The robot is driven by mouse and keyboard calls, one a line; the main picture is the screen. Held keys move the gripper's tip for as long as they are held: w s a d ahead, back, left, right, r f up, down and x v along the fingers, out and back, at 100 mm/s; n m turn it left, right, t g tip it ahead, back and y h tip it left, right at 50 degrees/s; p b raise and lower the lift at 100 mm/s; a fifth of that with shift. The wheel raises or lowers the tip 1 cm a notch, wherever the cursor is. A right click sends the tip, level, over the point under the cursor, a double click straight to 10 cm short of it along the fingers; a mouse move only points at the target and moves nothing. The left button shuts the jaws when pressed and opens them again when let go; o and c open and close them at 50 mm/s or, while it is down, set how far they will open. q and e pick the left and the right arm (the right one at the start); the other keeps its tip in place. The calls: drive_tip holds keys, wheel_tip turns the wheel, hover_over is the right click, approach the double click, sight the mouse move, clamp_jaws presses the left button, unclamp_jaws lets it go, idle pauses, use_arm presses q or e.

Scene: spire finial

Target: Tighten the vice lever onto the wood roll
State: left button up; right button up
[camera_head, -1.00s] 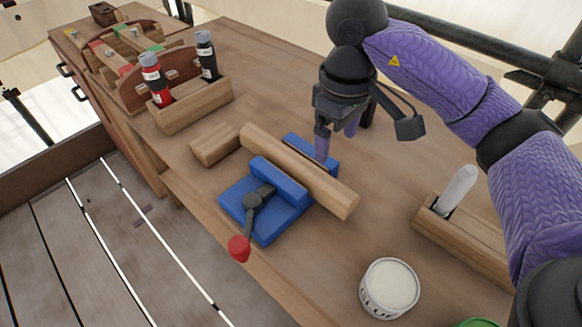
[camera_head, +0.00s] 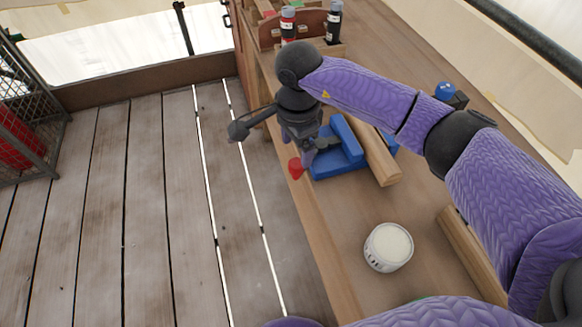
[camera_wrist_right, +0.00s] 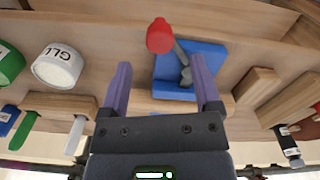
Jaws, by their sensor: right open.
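The blue vice (camera_head: 343,160) stands near the bench's front edge, with the wood roll (camera_head: 378,160) lying across it between its jaws. The lever's red knob (camera_head: 295,168) sticks out over the bench edge, just below my right gripper (camera_head: 308,158). In the right wrist view, the red knob (camera_wrist_right: 160,38) and grey lever (camera_wrist_right: 182,62) lie between the two spread fingers of the gripper (camera_wrist_right: 160,64), touching neither visibly. The right gripper is open and empty. It hides part of the lever and vice in the head view. My left gripper is not in view.
A glue tub (camera_head: 388,250) stands on the bench nearer me, and a wooden holder (camera_head: 470,255) lies right of it. Red and black bottles (camera_head: 333,22) stand at the back. The plank floor left of the bench is open; a cage (camera_head: 30,110) stands far left.

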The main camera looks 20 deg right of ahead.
sight(296, 163)
wheel_tip(296, 163, down, 6)
drive_tip(key=shift+f+b, duration=0.1)
drive_tip(key=shift+b, duration=0.45)
clamp_jaws()
idle(1.0)
